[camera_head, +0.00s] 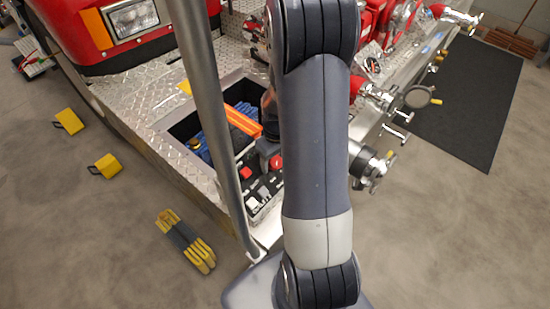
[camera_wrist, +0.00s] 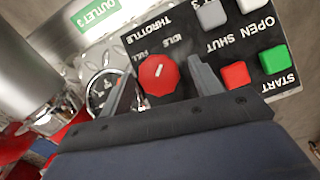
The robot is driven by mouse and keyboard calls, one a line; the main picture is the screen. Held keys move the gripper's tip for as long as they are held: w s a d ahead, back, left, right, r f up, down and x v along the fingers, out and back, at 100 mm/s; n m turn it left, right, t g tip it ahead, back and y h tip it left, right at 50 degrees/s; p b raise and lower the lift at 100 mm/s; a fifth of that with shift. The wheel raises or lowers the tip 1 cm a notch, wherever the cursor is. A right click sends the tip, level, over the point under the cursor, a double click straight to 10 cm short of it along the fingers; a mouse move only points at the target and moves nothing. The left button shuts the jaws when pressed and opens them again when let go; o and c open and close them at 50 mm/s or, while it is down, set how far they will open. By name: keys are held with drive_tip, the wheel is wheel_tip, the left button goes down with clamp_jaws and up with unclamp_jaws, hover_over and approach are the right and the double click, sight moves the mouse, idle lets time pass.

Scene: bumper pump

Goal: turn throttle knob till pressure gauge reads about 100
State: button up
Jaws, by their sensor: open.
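The throttle knob (camera_wrist: 153,80) is round and red with a short white mark, set in a black panel labelled THROTTLE, IDLE and FULL, which appears rotated in the wrist view. My gripper (camera_wrist: 160,72) is open, with one finger on each side of the knob in the picture; whether either touches it I cannot tell.
Beside the knob are a red button (camera_wrist: 234,75), a green START button (camera_wrist: 274,59) and grey buttons. A metal cylinder (camera_wrist: 25,85) stands at the left. In the head view, a handrail (camera_head: 205,95) rises beside my arm, and yellow gloves (camera_head: 186,241) lie on the floor.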

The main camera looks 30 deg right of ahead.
drive_tip(key=shift+c, duration=0.4)
drive_tip(key=c, duration=0.9)
drive_tip(key=shift+d+m, duration=0.1)
drive_tip(key=shift+m, duration=0.2)
drive_tip(key=m+y+b, duration=0.1)
drive_tip(key=m+y, duration=0.1)
drive_tip(key=m, duration=0.1)
drive_tip(key=shift+d+f, duration=0.1)
drive_tip(key=shift+d, duration=0.05)
drive_tip(key=m+y+b, duration=0.2)
drive_tip(key=m, duration=0.2)
drive_tip(key=shift+d, duration=0.2)
drive_tip(key=m+t+y, duration=0.1)
drive_tip(key=m, duration=0.1)
drive_tip(key=m+y+b, duration=0.1)
drive_tip(key=m, duration=0.1)
drive_tip(key=shift+s+d+f+t+b, duration=0.1)
drive_tip(key=shift+t+b, duration=0.2)
drive_tip(key=shift+t, duration=0.1)
drive_tip(key=m+t+y+b, duration=0.1)
drive_tip(key=m+t, duration=0.1)
drive_tip(key=m, duration=0.2)
drive_tip(key=shift+s+m+b, duration=0.1)
drive_tip(key=shift+m+b, duration=0.2)
drive_tip(key=shift+m, duration=0.1)
drive_tip(key=shift+y, duration=0.3)
